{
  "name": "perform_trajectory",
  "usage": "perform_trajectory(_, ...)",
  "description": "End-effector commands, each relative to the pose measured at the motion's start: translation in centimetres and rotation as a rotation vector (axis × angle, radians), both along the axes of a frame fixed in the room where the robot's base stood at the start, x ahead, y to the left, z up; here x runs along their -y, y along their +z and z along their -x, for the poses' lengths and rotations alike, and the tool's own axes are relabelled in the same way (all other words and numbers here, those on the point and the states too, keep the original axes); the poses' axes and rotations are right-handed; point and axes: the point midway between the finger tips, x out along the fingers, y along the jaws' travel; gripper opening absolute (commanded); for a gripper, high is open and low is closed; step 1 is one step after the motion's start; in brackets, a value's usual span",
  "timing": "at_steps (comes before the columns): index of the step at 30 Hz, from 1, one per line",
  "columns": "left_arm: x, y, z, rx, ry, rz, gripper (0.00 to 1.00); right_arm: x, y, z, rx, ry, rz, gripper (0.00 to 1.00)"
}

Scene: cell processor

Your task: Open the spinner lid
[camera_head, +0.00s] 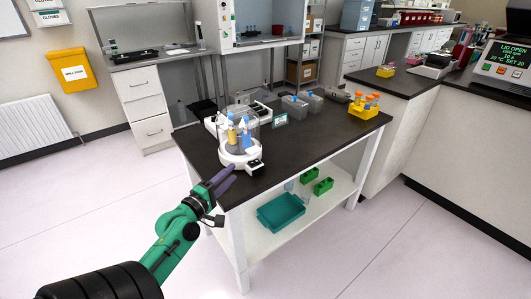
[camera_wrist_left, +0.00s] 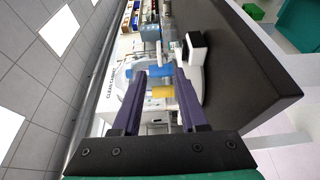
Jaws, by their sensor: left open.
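On the near left corner of the dark table stands a white round-based device (camera_head: 238,158) with a clear rounded cover (camera_head: 240,123), which looks like the spinner. Yellow and blue items show through the cover. The cover appears in place over the base, and its latch is too small to make out. The device also shows in the left wrist view (camera_wrist_left: 196,82), beyond my fingers. My left gripper (camera_head: 230,170) is open, with purple fingers just in front of the base. Its fingers (camera_wrist_left: 157,78) are apart with nothing visibly held. Whether they touch the device is unclear.
The dark tabletop (camera_head: 300,150) carries grey boxes (camera_head: 295,106) and a yellow tube rack (camera_head: 366,106). A teal tray (camera_head: 281,212) lies on the lower shelf. A machine at right (camera_head: 505,65) displays "LID OPEN". Floor left of the table is clear.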

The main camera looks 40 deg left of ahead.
Motion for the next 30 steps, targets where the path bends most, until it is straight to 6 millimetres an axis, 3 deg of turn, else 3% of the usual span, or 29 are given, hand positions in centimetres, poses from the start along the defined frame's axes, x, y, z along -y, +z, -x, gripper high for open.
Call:
perform_trajectory(5,-0.4,0.5,-1.9,0.013,0.007,0.011,0.42,-0.8,0.8,-0.1,0.002,0.002,-0.011,0.00)
perform_trajectory(13,-1.0,0.6,-8.6,0.012,0.006,0.007,0.42,-0.1,2.2,-0.2,0.003,0.003,0.000,0.00)
perform_trajectory(19,-1.5,0.1,-13.0,0.008,0.005,0.005,0.42,0.1,2.1,-0.2,0.005,0.000,0.002,0.00)
perform_trajectory(24,-1.6,0.1,-14.4,0.005,0.004,0.004,0.42,0.2,2.1,-0.2,0.005,0.000,0.002,0.00)
perform_trajectory(30,-1.6,0.1,-14.4,0.005,0.004,0.004,0.42,0.2,2.1,-0.2,0.004,0.000,0.002,0.00)
